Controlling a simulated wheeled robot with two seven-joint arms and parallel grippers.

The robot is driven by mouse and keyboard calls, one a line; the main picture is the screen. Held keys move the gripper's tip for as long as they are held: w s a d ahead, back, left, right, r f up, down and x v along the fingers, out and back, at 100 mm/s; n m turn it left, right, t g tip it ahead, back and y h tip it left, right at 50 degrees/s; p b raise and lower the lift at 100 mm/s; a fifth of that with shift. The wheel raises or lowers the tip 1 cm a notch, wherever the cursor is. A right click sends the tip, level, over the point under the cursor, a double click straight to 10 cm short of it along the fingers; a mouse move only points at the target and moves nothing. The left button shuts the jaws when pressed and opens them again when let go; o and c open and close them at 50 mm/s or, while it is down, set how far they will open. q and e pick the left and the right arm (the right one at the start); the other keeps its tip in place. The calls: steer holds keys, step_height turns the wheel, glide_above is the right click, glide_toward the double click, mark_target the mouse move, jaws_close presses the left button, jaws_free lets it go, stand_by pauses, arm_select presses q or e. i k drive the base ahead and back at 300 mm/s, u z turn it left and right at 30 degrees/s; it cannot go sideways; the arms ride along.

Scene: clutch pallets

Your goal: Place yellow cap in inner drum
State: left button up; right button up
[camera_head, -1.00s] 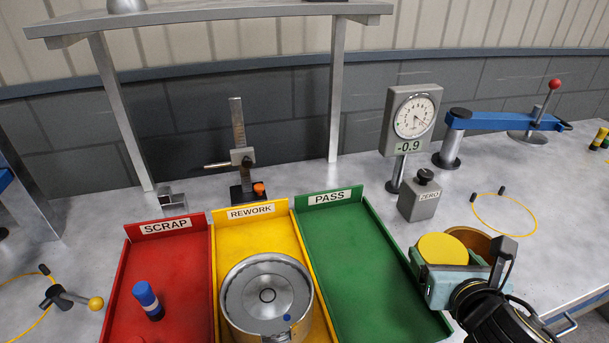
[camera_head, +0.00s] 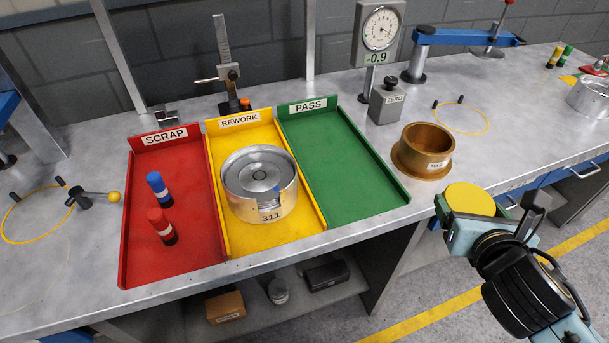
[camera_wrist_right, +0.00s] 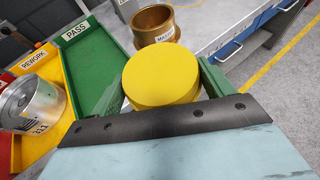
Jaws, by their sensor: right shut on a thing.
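The yellow cap (camera_head: 470,199) is a round flat disc at the lower right of the head view. My right gripper (camera_head: 472,208) is shut on it, off the bench's front edge. In the wrist view the cap (camera_wrist_right: 162,76) sits between the two green fingers, its flat face showing. A silver metal drum (camera_head: 259,203) marked 311 stands upright in the yellow REWORK tray, left of the gripper; it also shows in the wrist view (camera_wrist_right: 35,105). I cannot tell for sure that it is the inner drum. My left gripper is not in view.
A brass MASTER ring (camera_head: 424,152) stands on the bench between the green PASS tray (camera_head: 345,190) and the cap. The PASS tray is empty. The red SCRAP tray (camera_head: 190,235) holds a blue and a red marker. A dial gauge (camera_head: 380,35) stands behind. Another silver drum (camera_head: 590,98) is far right.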

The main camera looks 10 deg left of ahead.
mark_target(260, 175)
steer(key=z, duration=0.1)
steer(key=i, duration=0.6)
steer(key=u, duration=2.15)
